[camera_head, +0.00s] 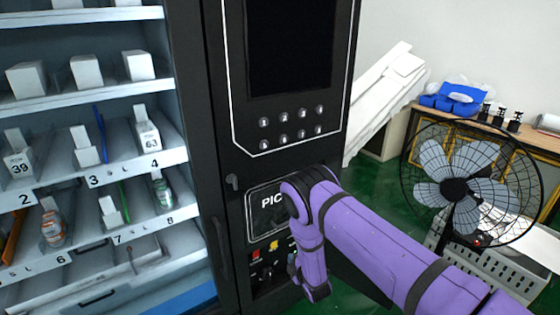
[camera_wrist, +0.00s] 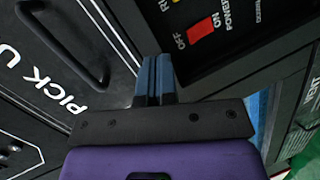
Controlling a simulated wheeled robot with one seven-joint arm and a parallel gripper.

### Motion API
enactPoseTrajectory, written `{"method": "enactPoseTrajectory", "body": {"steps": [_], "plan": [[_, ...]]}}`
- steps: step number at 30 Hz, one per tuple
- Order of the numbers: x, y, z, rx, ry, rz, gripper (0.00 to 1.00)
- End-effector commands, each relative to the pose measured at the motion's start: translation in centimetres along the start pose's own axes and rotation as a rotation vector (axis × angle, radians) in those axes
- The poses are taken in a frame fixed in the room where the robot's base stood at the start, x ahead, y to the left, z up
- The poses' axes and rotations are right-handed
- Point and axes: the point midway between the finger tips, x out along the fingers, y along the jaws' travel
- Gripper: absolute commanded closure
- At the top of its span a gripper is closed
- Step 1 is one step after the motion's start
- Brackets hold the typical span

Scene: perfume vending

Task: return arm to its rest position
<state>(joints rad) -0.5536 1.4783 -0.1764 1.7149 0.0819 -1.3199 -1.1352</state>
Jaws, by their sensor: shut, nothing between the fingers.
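My purple arm reaches in from the lower right in the head view, bent at the elbow in front of the black vending machine (camera_head: 215,150). My gripper (camera_head: 293,268) is partly hidden there by the arm; it shows clearly in the wrist view (camera_wrist: 154,62). Its two blue-grey fingers are together with nothing between them. I cannot tell whether the fingers touch the machine.
Lit shelves (camera_head: 80,170) with small boxes and bottles fill the machine's left side. White panels (camera_head: 385,95) lean beside the machine. Green floor (camera_head: 385,185) shows between.

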Motion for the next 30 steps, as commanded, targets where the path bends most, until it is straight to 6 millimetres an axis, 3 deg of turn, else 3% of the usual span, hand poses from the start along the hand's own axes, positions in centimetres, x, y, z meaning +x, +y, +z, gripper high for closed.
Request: {"method": "enactPoseTrajectory", "body": {"steps": [1, 3, 14, 23, 30], "plan": [[0.5, 2.6, -0.1, 0.034, -0.019, -0.003, 1.0], [0.9, 5.5, 0.0, 0.081, -0.047, -0.019, 1.0], [-0.1, 19.6, 0.5, 0.317, -0.174, -0.087, 1.0], [-4.4, 30.5, 1.0, 0.519, -0.271, -0.138, 1.0], [-9.9, 37.9, 1.3, 0.674, -0.344, -0.175, 1.0]]}}
